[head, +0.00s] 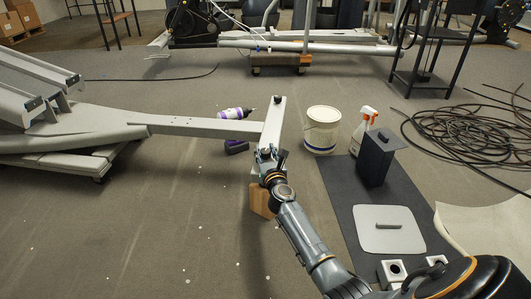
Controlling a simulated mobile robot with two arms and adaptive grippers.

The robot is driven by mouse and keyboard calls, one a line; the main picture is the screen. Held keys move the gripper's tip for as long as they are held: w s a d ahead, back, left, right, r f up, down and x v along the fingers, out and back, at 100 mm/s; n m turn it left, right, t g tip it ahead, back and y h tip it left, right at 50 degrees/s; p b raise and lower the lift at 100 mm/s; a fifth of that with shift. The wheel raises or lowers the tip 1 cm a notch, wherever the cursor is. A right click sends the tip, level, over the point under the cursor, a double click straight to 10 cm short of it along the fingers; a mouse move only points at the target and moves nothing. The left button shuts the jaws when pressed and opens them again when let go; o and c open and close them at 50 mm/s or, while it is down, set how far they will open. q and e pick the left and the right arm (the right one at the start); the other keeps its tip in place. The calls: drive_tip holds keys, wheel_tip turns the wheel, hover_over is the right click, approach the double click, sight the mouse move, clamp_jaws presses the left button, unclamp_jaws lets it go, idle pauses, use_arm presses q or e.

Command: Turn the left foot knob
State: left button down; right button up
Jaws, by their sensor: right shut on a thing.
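The grey elliptical frame's crossbar foot (271,127) runs from its far end toward me in the middle of the head view. A small dark knob (278,99) shows at its far end. My right gripper (268,156) is at the crossbar's near end, with its fingers shut around the end area. The near foot knob is mostly hidden by the fingers, so its shape and angle cannot be made out. My left gripper is not in view.
A wooden block (261,202) stands just below the gripper. A purple-white bottle (236,113), a white bucket (322,130), a spray bottle (364,128) and a dark box (375,158) stand nearby. Black cable (455,130) lies coiled at right. The carpet at lower left is clear.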

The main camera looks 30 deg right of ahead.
drive_tip(key=shift+w+a+f+m+g+h+b, duration=0.1)
drive_tip(key=shift+a+f+m+g+h+b, duration=0.1)
drive_tip(key=shift+m+g+h+b, duration=0.35)
drive_tip(key=m+g+h+b, duration=0.2)
drive_tip(key=h+b, duration=0.1)
drive_tip(key=m+g+h+b, duration=0.3)
drive_tip(key=h+b, duration=0.1)
drive_tip(key=shift+f+m, duration=0.1)
drive_tip(key=shift+m, duration=0.15)
drive_tip(key=m+g, duration=0.1)
drive_tip(key=g+h+b, duration=0.1)
drive_tip(key=shift+r+m+g, duration=0.2)
drive_tip(key=shift+m+g, duration=0.15)
drive_tip(key=shift+m, duration=0.05)
drive_tip(key=shift+d+r+m+g+h+b, duration=0.15)
drive_tip(key=shift+m+g+h+b, duration=0.15)
drive_tip(key=shift+m+g+h, duration=0.75)
drive_tip(key=shift+m+g, duration=0.45)
drive_tip(key=shift+g, duration=0.7)
drive_tip(key=o, duration=1.2)
drive_tip(key=s+a, duration=0.1)
drive_tip(key=a, duration=0.6)
drive_tip(key=shift+s+a, duration=0.2)
